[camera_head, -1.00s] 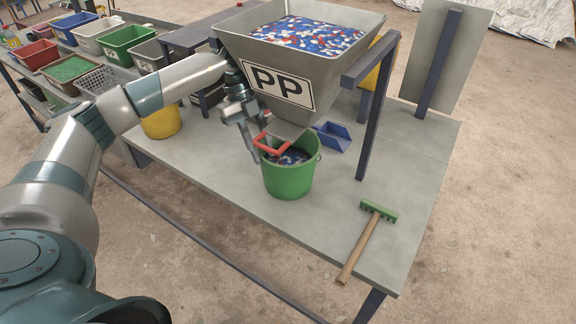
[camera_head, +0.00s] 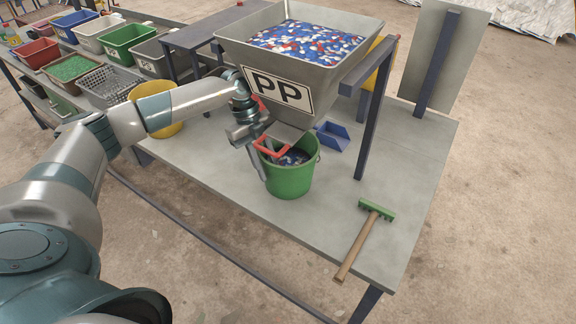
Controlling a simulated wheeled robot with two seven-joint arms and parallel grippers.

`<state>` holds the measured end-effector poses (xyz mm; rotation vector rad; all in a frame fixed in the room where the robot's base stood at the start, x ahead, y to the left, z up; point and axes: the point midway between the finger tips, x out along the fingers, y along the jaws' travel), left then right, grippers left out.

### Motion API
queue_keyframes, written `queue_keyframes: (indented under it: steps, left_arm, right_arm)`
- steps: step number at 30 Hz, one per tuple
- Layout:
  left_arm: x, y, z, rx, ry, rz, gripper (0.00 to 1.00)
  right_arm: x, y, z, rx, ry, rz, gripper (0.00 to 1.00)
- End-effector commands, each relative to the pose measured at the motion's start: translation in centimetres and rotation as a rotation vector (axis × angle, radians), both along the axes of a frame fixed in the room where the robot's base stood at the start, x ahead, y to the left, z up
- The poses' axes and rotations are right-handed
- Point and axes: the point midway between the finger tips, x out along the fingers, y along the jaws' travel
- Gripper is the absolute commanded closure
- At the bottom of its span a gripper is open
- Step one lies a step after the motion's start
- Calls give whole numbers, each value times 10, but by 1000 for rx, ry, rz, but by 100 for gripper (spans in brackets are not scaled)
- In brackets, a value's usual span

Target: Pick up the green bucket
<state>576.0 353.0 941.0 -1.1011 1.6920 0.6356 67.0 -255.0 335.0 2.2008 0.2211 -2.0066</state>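The green bucket (camera_head: 289,181) stands upright on the grey table under the PP hopper. It holds blue, white and red flakes. My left gripper (camera_head: 266,163) points down at the bucket's left rim. One finger reaches down outside the rim and the other appears to be on the inner side. The fingers look apart, and whether they touch the rim is unclear. The red handle (camera_head: 272,146) of the hopper's chute is right beside the gripper and partly covers it. My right gripper is not in view.
The hopper (camera_head: 285,85) overhangs the bucket, with a dark leg (camera_head: 374,130) to the right. A blue scoop (camera_head: 333,135) lies behind the bucket. A green-headed brush (camera_head: 375,210) lies at right. A yellow bucket (camera_head: 160,108) stands left. The table's front is clear.

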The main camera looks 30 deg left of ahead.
Motion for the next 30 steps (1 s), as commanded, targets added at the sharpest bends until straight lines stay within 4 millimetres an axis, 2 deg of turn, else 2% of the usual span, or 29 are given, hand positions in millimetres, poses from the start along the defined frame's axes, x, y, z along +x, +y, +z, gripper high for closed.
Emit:
queue_keyframes:
  steps: [12, 13, 16, 30]
  left_arm:
    - [0, 0, 0, 0, -1, 0, 75]
    - [0, 0, 0, 0, -1, 0, 78]
    - [0, 0, 0, 0, 0, 1, 100]
    - [0, 0, 0, 0, -1, 0, 100]
  right_arm:
    - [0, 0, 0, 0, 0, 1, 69]
    - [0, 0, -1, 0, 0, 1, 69]
    - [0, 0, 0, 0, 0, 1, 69]
    - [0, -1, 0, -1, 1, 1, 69]
